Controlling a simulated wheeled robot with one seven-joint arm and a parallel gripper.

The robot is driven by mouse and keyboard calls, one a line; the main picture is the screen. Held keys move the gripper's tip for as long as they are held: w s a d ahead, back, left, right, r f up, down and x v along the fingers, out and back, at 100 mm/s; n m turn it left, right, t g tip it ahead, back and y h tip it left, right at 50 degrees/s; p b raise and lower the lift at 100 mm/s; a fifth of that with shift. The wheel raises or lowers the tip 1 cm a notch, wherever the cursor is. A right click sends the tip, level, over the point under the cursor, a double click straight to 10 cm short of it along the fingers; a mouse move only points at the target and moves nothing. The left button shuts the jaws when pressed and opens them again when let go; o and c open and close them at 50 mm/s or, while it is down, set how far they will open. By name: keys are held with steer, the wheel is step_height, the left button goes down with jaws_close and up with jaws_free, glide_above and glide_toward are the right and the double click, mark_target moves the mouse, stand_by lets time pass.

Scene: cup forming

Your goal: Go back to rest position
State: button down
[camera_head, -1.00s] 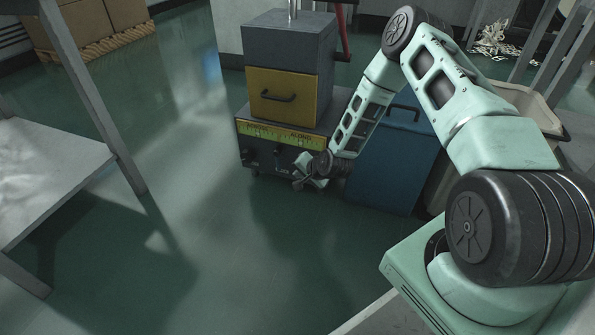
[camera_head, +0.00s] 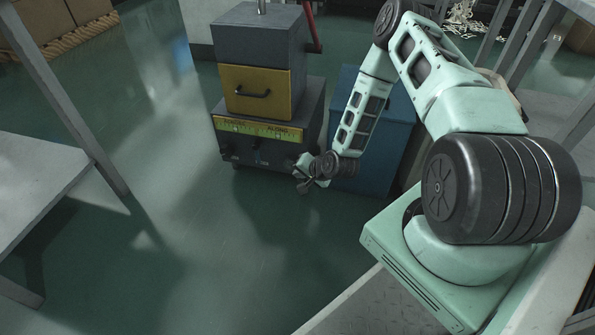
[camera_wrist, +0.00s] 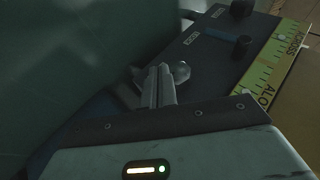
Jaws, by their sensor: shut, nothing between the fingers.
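My gripper (camera_head: 303,186) hangs low in front of the machine, near the right end of its dark control base, with my arm bent above it. In the wrist view its fingers (camera_wrist: 160,88) are shut together with nothing between them. The machine (camera_head: 262,85) has a grey top, a yellow drawer front with a black handle, and a yellow-green marked strip (camera_head: 258,129) above several dark knobs. In the wrist view the strip (camera_wrist: 270,72) and the dark panel with knobs (camera_wrist: 215,45) lie beyond the fingers. Any contact with the panel cannot be told.
A blue bin (camera_head: 375,130) stands right of the machine, behind my forearm. A grey table (camera_head: 40,185) with metal legs is at the left. The green floor (camera_head: 200,250) between is clear. More metal frames (camera_head: 525,45) stand at the upper right, with cardboard boxes (camera_head: 60,30) at the upper left.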

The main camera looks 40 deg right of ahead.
steer(key=s+a+r+n+g+y+p, duration=0.1)
steer(key=s+a+r+n+g+p, duration=0.15)
steer(key=a+r+n, duration=0.65)
steer(key=s+a+r+n+g+y+p, duration=0.1)
steer(key=s+a+r+n+g+p, duration=0.15)
steer(key=a+r, duration=1.2)
steer(key=s+a+r+n+g+h+p, duration=0.15)
steer(key=s+r+n, duration=0.25)
steer(key=s+r, duration=0.75)
steer(key=s+a+r+n+g+h+p, duration=0.1)
steer(key=s+a+r+n+g+p, duration=0.2)
steer(key=s+r, duration=0.85)
step_height(320, 180, up, 37)
steer(key=d+n+p, duration=0.1)
steer(key=p, duration=3.6)
steer(key=shift+d, duration=0.2)
steer(key=shift+t, duration=0.25)
